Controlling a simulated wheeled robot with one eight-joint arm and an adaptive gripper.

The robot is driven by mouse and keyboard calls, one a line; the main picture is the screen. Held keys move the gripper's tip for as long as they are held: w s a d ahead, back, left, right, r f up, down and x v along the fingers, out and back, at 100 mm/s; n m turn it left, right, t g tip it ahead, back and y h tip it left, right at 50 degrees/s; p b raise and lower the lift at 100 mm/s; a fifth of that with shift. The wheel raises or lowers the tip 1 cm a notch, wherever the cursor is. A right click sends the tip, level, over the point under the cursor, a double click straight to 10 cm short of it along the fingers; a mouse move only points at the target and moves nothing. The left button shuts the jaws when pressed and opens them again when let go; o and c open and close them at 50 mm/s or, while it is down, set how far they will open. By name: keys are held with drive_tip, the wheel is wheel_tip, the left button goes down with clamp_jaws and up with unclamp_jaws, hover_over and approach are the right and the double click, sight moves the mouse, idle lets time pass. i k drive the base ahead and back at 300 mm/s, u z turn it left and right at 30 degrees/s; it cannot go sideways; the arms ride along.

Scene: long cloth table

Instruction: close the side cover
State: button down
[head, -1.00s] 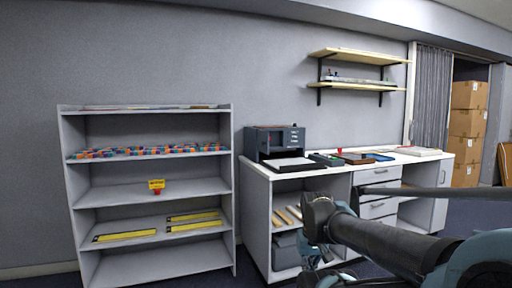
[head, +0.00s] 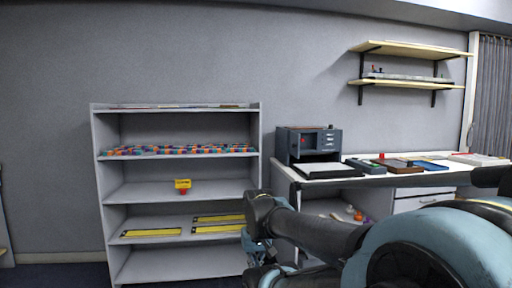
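A dark grey printer-like machine (head: 308,142) stands at the left end of the white counter, with a small panel of controls on its upper right front. A pale flat tray (head: 322,170) lies in front of it. I cannot make out at this size which part is the side cover, or whether it stands open. My gripper (head: 260,268) hangs low at the bottom of the head view, below and left of the machine and well apart from it. It is small and partly cut off by my own arm, so its fingers cannot be read.
A grey open shelf unit (head: 256,190) stands left of the counter (head: 345,178), holding colourful items, a yellow piece (head: 183,184) and yellow strips (head: 151,233). Dark trays (head: 396,164) lie on the counter to the right. Two wooden wall shelves (head: 415,48) hang above. My arm covers the lower right.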

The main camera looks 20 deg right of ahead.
sight(295, 138)
drive_tip(key=z, duration=0.15)
drive_tip(key=i, duration=0.95)
drive_tip(key=z, duration=0.6)
